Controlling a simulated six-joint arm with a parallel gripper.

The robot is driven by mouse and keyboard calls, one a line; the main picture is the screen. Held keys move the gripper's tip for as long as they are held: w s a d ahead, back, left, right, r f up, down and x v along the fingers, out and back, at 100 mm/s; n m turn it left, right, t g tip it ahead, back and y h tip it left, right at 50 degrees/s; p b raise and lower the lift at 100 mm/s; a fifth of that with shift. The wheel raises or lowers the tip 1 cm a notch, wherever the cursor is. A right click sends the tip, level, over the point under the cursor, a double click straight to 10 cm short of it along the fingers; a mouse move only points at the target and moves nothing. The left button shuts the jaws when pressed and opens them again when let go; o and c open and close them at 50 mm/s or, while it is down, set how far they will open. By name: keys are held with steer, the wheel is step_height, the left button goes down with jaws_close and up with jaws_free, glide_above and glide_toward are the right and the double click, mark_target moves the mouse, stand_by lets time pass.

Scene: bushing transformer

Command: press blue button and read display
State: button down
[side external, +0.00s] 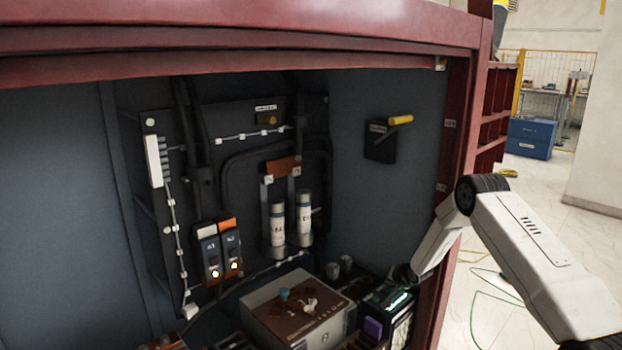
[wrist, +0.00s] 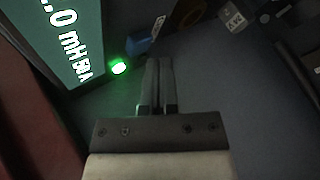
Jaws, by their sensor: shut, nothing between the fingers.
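A blue block-like part (wrist: 139,45), possibly the blue button, lies just beyond the light. My gripper (wrist: 158,62) is shut and empty, its tips close to the right of the blue part; I cannot tell whether they touch. In the side view, the device with the lit display (side external: 400,301) stands at the cabinet's lower right, with my wrist right above it.
A metal box (side external: 300,312) with a brown top and a blue knob (side external: 284,294) stands left of the device. Fuses (side external: 277,225), switches (side external: 220,250) and a yellow-handled lever (side external: 400,120) line the cabinet. The red cabinet frame (side external: 455,140) borders my arm.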

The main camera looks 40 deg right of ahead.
mark_target(388, 290)
steer(key=shift+r, duration=0.2)
stand_by(0.3)
steer(key=shift+r, duration=2.4)
steer(key=s+a+r+n+g+y, duration=0.1)
steer(key=s+a+r+n, duration=0.15)
steer(key=a, duration=0.35)
steer(key=s+a+r+n+g, duration=0.1)
steer(key=s+a+r+n, duration=0.1)
steer(key=a+r, duration=0.35)
steer(key=s+a+r+n+g+y, duration=0.1)
steer(key=s+a+r+n, duration=0.1)
steer(key=a, duration=0.5)
steer(key=s+a+r+n+g+y, duration=0.1)
steer(key=s+a+n, duration=0.6)
steer(key=s+a, duration=0.7)
step_height(388, 290, up, 2)
steer(key=s+g, duration=0.1)
steer(key=s, duration=0.1)
steer(key=shift+s+a+r+g+y, duration=0.15)
steer(key=shift+s+a+g+y, duration=0.05)
steer(key=shift+s+g+y, duration=0.2)
